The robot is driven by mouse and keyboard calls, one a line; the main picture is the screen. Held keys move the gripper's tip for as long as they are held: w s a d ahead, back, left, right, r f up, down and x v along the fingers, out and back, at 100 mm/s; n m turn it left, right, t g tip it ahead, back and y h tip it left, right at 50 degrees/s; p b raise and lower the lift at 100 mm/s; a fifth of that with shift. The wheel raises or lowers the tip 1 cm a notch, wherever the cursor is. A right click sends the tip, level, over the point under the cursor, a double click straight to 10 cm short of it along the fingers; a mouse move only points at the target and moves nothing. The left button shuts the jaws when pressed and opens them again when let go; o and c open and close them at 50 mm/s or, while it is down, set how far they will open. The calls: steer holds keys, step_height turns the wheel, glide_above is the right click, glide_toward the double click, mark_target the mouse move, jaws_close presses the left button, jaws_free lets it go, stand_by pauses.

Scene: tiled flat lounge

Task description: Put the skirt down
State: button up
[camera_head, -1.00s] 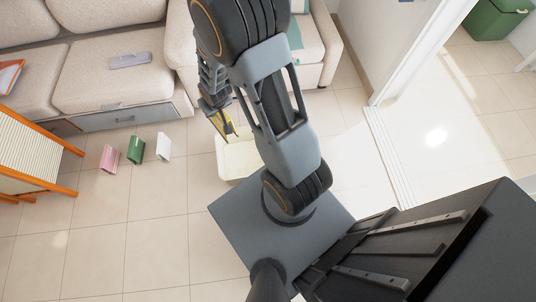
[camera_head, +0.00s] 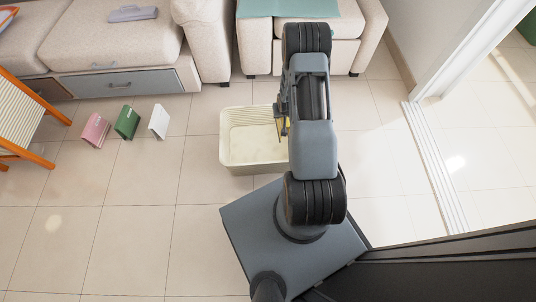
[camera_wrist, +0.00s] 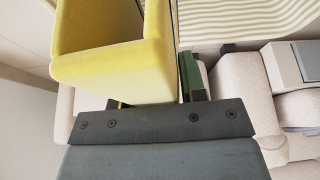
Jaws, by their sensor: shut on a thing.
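A yellow folded thing, seemingly the skirt (camera_wrist: 112,68), fills the upper left of the wrist view with its smooth, stiff-looking folds. My gripper (camera_head: 282,118) is shut on it. My arm hides the rest of the skirt and the basket's right edge. The visible inside of the basket looks pale and empty.
Pink (camera_head: 94,129), green (camera_head: 127,122) and white (camera_head: 158,121) folded things stand on the tiles at left. An orange-framed striped chair (camera_head: 22,115) is further left. A beige sofa (camera_head: 110,45) and armchair (camera_head: 362,30) line the back. Tiles at front left are clear.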

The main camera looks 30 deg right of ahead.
step_height(320, 180, down, 18)
steer(key=s+d+b, duration=0.1)
steer(key=d+b, duration=0.2)
steer(key=b, duration=0.5)
steer(key=shift+m, duration=0.3)
steer(key=shift+f, duration=0.1)
steer(key=o, duration=1)
steer(key=shift+o, duration=0.2)
